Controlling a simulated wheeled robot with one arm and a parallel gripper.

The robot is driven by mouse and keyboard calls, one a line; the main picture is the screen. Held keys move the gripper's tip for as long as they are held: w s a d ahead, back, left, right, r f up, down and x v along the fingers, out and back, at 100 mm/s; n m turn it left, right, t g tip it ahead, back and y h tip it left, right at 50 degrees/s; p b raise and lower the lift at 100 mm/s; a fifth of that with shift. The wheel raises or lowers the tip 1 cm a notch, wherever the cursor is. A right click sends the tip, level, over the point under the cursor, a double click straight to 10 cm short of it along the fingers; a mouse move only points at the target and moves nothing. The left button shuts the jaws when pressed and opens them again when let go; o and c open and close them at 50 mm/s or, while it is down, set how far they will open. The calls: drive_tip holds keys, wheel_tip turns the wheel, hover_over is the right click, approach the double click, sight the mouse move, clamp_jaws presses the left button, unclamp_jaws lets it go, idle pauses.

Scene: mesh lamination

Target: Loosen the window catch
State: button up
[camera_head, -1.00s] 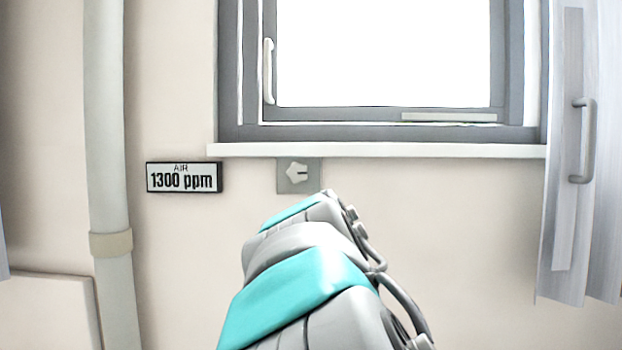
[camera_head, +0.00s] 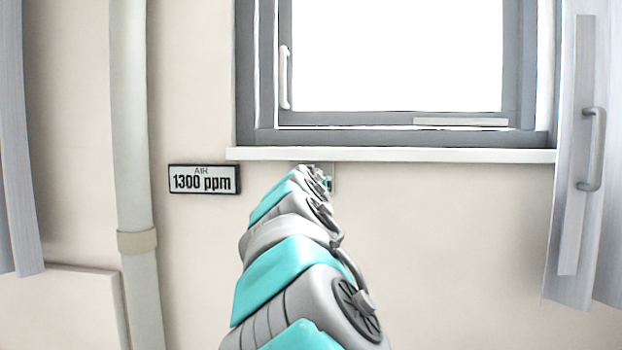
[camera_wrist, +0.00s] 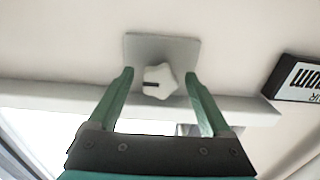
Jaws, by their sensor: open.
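A white star-shaped knob (camera_wrist: 160,82) with a dark slot or pointer sits on a square grey plate (camera_wrist: 160,48) on the wall below the window sill. In the head view my arm hides the knob, and only an edge of the plate (camera_head: 331,172) shows. My gripper (camera_wrist: 159,73) is open, with one green finger on each side of the knob. Gaps seem to show between the fingers and the knob; I cannot tell the depth exactly. A pale upright handle (camera_head: 284,78) is on the left side of the window frame (camera_head: 262,90).
The window sill (camera_head: 400,155) juts out just above the plate and crosses behind my fingers in the wrist view. An AIR display (camera_head: 204,180) reading 1300 ppm is left of the plate. A pipe (camera_head: 133,150) runs down the left; a panel with a handle (camera_head: 590,150) stands at right.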

drive_tip(key=shift+w, duration=0.2)
drive_tip(key=shift+c, duration=0.4)
clamp_jaws()
drive_tip(key=shift+n, duration=0.4)
drive_tip(key=shift+d+r+n+p, duration=0.1)
drive_tip(key=shift+n, duration=2.75)
drive_tip(key=shift+d+r+n+p, duration=0.1)
drive_tip(key=shift+n+p, duration=0.05)
drive_tip(key=shift+n, duration=2.75)
drive_tip(key=shift+d+r+n+p, duration=0.1)
drive_tip(key=shift+n, duration=2.75)
